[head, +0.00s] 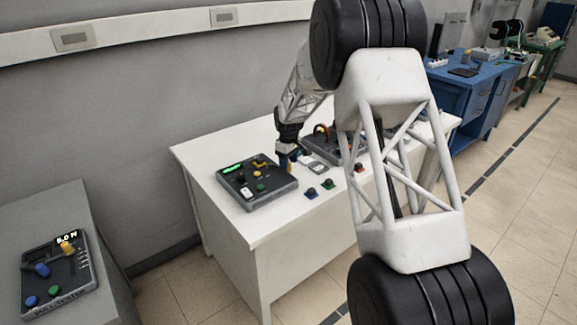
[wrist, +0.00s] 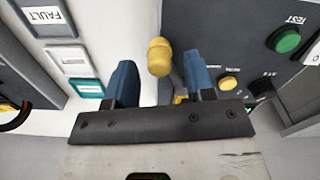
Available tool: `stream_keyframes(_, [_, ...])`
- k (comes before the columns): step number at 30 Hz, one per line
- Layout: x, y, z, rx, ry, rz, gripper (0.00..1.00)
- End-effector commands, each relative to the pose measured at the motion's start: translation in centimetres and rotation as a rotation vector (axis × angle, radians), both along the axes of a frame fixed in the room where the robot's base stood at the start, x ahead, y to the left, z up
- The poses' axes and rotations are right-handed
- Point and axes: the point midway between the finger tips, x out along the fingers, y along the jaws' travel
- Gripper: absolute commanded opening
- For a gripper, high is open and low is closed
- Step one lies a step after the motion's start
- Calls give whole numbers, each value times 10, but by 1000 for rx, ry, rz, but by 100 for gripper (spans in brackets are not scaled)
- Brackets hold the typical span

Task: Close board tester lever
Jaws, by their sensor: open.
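The board tester (head: 257,183) is a dark box with a lit green display on the white table. Its lever has a yellow knob (wrist: 158,57), seen close up in the wrist view at the tester's edge. My gripper (head: 288,162) is over the tester's far right side in the head view. In the wrist view my gripper (wrist: 160,80) is open, with one blue finger on each side of the knob's line. I cannot tell whether either finger touches the knob. The lever's lower part is mostly hidden by my gripper.
A green TEST button (wrist: 287,40) and a yellow button (wrist: 228,83) are on the tester's panel. A FAULT label (wrist: 46,16) marks a grey panel beside it. Another dark device (head: 322,148) stands behind. Small coloured knobs (head: 328,184) stand at the white table's front.

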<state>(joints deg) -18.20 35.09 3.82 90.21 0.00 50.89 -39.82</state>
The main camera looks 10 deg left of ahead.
Motion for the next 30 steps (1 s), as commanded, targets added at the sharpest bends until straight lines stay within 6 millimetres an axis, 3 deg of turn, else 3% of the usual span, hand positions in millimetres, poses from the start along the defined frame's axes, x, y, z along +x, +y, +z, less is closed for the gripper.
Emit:
stream_keyframes(6, [0,0,-18,0,1,0,49])
stream_keyframes(17, [0,0,-21,0,0,0,49])
stream_keyframes(27, [0,0,-21,0,0,0,0])
stream_keyframes(30, [0,0,-21,0,0,0,0])
